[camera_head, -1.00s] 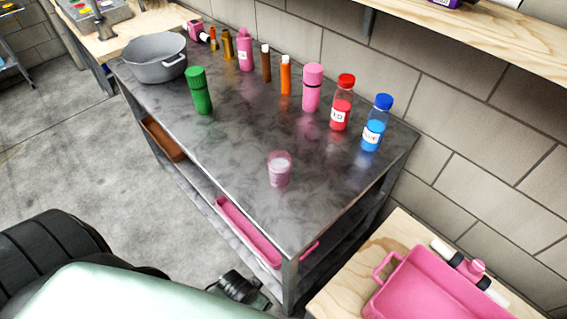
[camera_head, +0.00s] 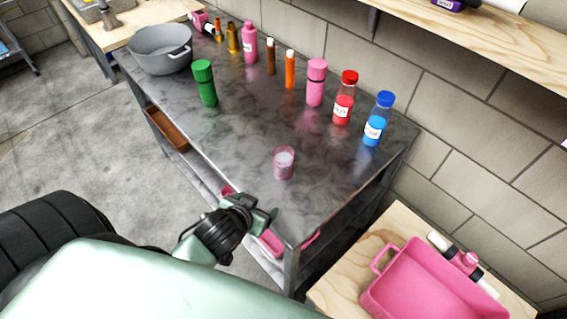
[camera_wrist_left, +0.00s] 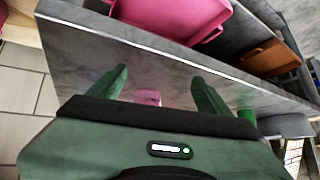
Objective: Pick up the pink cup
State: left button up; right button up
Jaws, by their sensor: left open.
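The pink cup (camera_head: 284,163) is small and translucent and stands upright on the dark metal table (camera_head: 240,140), towards its near right end. My left gripper (camera_head: 258,212) is at the table's near edge, in front of the cup and apart from it. In the left wrist view its two green fingers (camera_wrist_left: 160,88) are spread open with nothing gripped. A small pink shape (camera_wrist_left: 147,97), likely the cup, shows between and beyond the fingers, partly hidden by the gripper body. My right gripper is not in view.
Behind the cup stand a green bottle (camera_head: 204,83), a pink bottle (camera_head: 316,83), a red bottle (camera_head: 343,98) and a blue bottle (camera_head: 377,120). A grey pot (camera_head: 160,50) is at the far left. A pink bin (camera_head: 435,290) sits on a wooden table at right.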

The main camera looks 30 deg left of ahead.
aim_at(289, 158)
pick_arm(q)
jog(key=w+t, duration=0.1)
jog(key=w, duration=0.1)
jog(key=w+a+t, duration=0.2)
jog(key=w, duration=0.1)
jog(key=shift+w+r, duration=0.35)
jog(key=w+t+h, duration=0.1)
jog(key=w+t, duration=0.1)
jog(key=w+m+h, duration=0.1)
jog(key=w, duration=0.1)
jog(key=shift+w+r+t+h, duration=0.1)
jog(key=shift+r+t+h, duration=0.2)
jog(key=shift+r+t, duration=0.1)
jog(key=shift+w+d+m+h, duration=0.25)
jog(key=shift+w+m+h, duration=0.15)
jog(key=shift+h, duration=0.1)
jog(key=shift+w+d, duration=0.2)
jog(key=shift+w, duration=0.4)
jog(key=x, duration=0.2)
jog(key=p+x, duration=0.1)
jog(key=x, duration=0.3)
jog(key=shift+d+r+p, duration=0.25)
jog(key=shift+r+p, duration=0.1)
jog(key=shift+w+f, duration=0.15)
jog(key=shift+w, duration=0.15)
jog(key=c, duration=1.6)
